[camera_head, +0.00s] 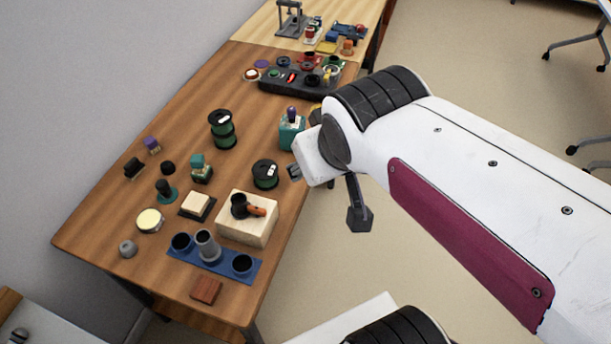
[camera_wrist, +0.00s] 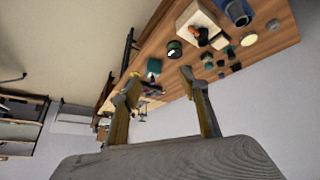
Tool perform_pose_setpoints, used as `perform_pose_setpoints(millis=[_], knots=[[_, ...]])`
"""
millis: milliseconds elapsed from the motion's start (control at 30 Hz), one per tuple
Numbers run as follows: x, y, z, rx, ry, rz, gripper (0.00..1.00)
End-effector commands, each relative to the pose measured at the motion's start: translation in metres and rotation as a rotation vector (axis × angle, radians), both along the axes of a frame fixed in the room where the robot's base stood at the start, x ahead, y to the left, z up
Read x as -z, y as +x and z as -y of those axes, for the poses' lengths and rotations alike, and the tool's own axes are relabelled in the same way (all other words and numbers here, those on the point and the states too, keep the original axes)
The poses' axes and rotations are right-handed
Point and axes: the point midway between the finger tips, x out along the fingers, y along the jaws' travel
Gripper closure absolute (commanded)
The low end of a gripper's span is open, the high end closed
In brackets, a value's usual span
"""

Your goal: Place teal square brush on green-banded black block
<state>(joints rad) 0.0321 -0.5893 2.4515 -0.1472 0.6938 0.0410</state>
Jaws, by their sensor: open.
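The teal square brush (camera_head: 198,160) stands upright in the middle of the brown table. It appears to rest on a small dark block with green on it (camera_head: 202,177), which fits the green-banded black block; the picture is too small to show the contact clearly. The brush also shows small in the wrist view (camera_wrist: 206,57). My gripper (camera_head: 326,196) is open and empty, off the table's right edge, well apart from brush and block. Its two spread fingers show in the wrist view (camera_wrist: 161,80) with nothing between them.
A black-and-green tall cylinder (camera_head: 222,130), a low black-and-green cylinder (camera_head: 265,175) and a teal container (camera_head: 291,134) stand around the brush. A pale wooden block (camera_head: 247,228) and a blue cup holder (camera_head: 215,262) lie nearer the front.

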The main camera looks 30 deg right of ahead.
Motion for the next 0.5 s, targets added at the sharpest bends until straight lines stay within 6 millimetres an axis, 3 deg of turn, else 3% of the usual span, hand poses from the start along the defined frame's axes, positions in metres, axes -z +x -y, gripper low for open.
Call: perform_pose_setpoints(millis=[200, 500], knots=[[0.007, -0.048, -0.023, -0.008, 0.081, -0.061, 0.56], [0.012, -0.070, -0.035, -0.019, 0.120, -0.095, 0.56]])
